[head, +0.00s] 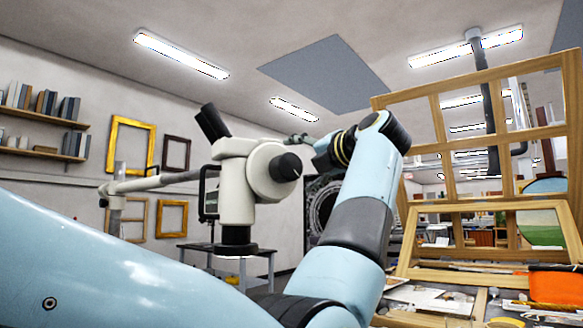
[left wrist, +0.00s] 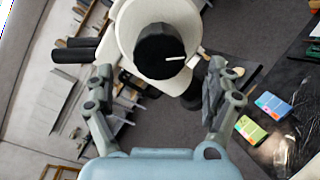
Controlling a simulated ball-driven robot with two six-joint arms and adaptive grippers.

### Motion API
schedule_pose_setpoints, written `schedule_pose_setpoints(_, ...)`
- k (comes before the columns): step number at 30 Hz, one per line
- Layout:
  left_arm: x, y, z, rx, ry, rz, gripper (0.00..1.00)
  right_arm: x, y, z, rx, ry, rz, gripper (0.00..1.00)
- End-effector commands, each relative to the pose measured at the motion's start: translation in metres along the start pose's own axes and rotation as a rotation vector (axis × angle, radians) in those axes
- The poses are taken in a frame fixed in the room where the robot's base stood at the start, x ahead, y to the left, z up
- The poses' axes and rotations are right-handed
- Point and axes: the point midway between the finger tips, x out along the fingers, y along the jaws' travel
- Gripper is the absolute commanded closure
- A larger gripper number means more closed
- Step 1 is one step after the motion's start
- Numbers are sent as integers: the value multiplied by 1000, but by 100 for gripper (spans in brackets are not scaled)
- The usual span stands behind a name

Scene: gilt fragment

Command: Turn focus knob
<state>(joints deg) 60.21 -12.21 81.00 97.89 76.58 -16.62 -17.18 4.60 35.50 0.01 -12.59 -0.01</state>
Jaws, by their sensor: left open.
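The focus knob (head: 285,167) is a black round knob on the side of a cream microscope (head: 236,185) held on a boom arm. In the left wrist view the knob (left wrist: 162,50) faces the camera and has a white index line pointing right. My left gripper (head: 301,139) is close to the knob, just above and right of it in the head view; its fingers are partly hidden by my wrist. In the left wrist view its two fingers (left wrist: 160,80) are spread wide to either side, apart from the knob, with nothing between them. My right gripper is out of view.
A wooden frame rack (head: 440,190) stands at the right, above a cluttered bench with an orange item (head: 554,286). A dark table (head: 232,250) stands behind the microscope. Colour cards (left wrist: 262,118) lie on a dark surface at the right of the wrist view.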

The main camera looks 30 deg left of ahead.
Motion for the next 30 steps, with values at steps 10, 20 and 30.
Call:
schedule_pose_setpoints(10,-48,0,0,-1,0,0,12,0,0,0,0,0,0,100)
schedule_pose_setpoints(20,-49,0,0,0,0,1,12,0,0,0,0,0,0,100)
schedule_pose_setpoints(30,-49,0,0,0,0,1,12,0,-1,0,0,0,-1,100)
